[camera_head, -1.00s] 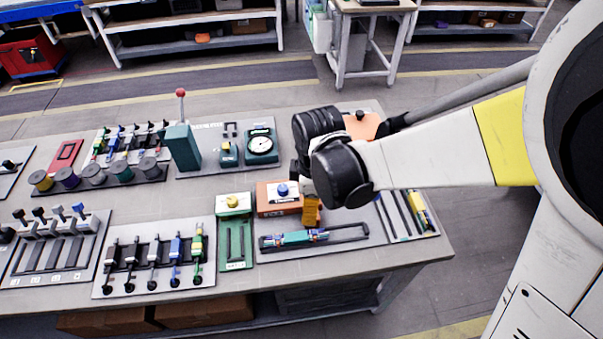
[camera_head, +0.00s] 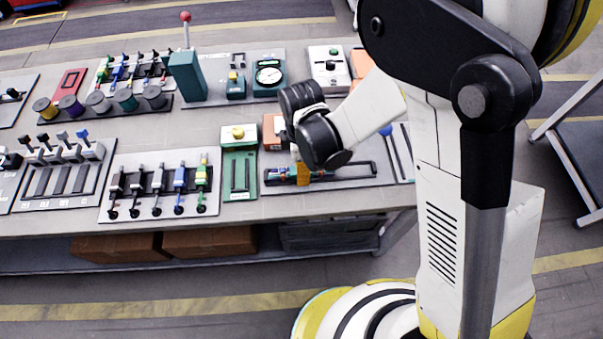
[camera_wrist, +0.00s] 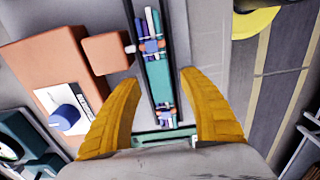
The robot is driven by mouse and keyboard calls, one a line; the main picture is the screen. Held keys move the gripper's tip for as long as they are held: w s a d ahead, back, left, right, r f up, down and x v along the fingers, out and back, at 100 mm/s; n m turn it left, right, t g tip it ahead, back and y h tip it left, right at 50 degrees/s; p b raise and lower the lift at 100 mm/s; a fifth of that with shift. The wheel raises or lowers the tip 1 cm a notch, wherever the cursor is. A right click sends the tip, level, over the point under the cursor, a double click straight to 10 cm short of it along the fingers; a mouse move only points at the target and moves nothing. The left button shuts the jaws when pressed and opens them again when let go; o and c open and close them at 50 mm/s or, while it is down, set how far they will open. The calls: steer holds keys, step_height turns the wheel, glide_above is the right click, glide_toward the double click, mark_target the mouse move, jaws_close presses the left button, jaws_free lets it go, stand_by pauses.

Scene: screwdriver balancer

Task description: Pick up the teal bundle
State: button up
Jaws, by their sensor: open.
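The teal bundle (camera_wrist: 159,84) lies lengthwise in a dark-railed tray (camera_wrist: 172,30) in the wrist view. Orange-and-blue bands circle it, and blue, purple and white rod ends show at its far end. My gripper (camera_wrist: 159,79) is open, with one yellow finger on each side of the bundle and tray. No contact with the bundle shows. In the head view, my gripper (camera_head: 302,173) is low over the tray (camera_head: 352,174) and hides part of the bundle (camera_head: 279,174).
An orange box with a blue knob (camera_wrist: 66,116) and a smaller orange block (camera_wrist: 107,53) stand close left of the fingers in the wrist view. In the head view, a green panel with a yellow button (camera_head: 238,160) and a lever board (camera_head: 160,187) are left of the tray.

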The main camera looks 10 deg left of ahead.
steer(key=shift+f, duration=0.7)
steer(key=shift+r, duration=0.1)
jaws_close()
